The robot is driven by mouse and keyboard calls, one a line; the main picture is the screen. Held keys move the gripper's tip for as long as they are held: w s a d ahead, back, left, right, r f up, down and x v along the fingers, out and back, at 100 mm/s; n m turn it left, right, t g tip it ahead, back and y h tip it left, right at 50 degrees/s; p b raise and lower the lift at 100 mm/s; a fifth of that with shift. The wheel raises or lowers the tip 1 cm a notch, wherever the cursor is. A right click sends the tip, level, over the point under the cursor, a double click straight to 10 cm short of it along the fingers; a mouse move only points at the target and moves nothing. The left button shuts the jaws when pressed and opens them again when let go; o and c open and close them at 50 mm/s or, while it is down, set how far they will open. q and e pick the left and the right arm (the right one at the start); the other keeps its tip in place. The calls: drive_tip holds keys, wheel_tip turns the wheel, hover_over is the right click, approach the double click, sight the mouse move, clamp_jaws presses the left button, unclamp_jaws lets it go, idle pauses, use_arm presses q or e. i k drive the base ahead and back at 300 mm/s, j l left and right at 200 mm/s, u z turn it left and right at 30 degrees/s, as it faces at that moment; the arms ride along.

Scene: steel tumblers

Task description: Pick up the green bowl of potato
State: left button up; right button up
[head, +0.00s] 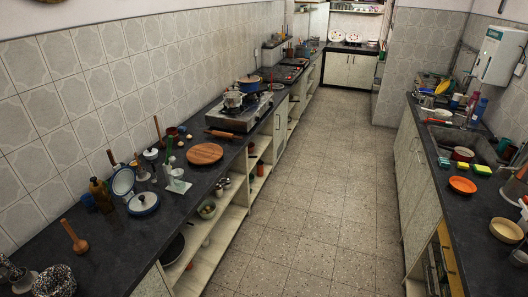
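A small greenish bowl (207,210) sits on the open shelf under the left counter, just below the counter's front edge. It seems to hold pale, roundish contents, but it is too small to tell whether they are potatoes. Neither of my grippers can be made out in the head view, and nothing is seen touching the bowl.
The left counter (105,240) carries a round wooden board (205,153), a stove (232,115), a rolling pin (222,134) and several pots. The right counter (470,235) holds an orange plate (462,185) and a sink. The tiled floor (305,200) between them is clear.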

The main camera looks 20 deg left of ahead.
sight(207, 210)
drive_tip(key=i+u, duration=0.1)
drive_tip(key=i, duration=0.55)
drive_tip(key=i+l+u, duration=0.15)
drive_tip(key=i, duration=0.55)
drive_tip(key=i+l+u, duration=0.1)
drive_tip(key=i, duration=0.55)
